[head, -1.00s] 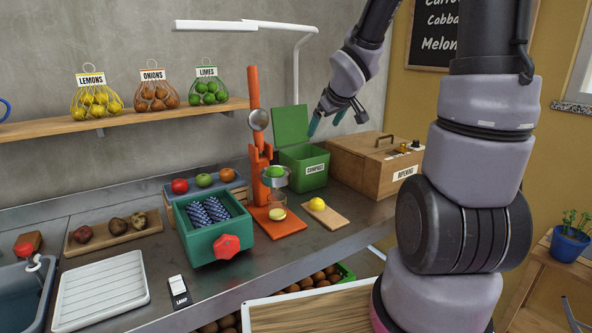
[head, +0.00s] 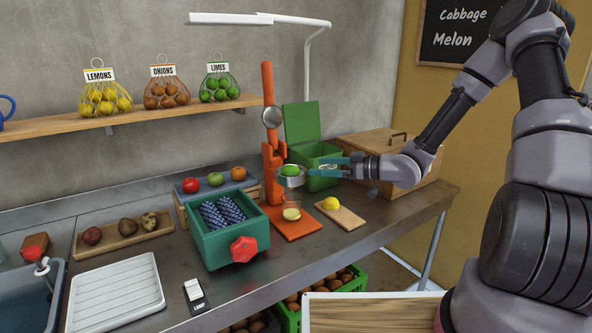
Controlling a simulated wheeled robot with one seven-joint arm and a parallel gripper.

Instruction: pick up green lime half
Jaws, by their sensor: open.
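The green lime half (head: 290,170) sits in the metal cup (head: 291,182) of the orange juicer (head: 273,150), its dome upward. My gripper (head: 322,166) reaches in from the right, level with the cup. Its teal fingers are open and point left toward the lime half. The fingertips are close to the lime's right side; I cannot tell whether they touch it. No object shows between the fingers.
The green compost bin (head: 302,124) with raised lid stands just behind my fingers, the wooden ripening box (head: 375,150) behind my wrist. A yellow lemon half (head: 331,203) lies on a small board (head: 348,218) at front right. The juicer's lever stands upright.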

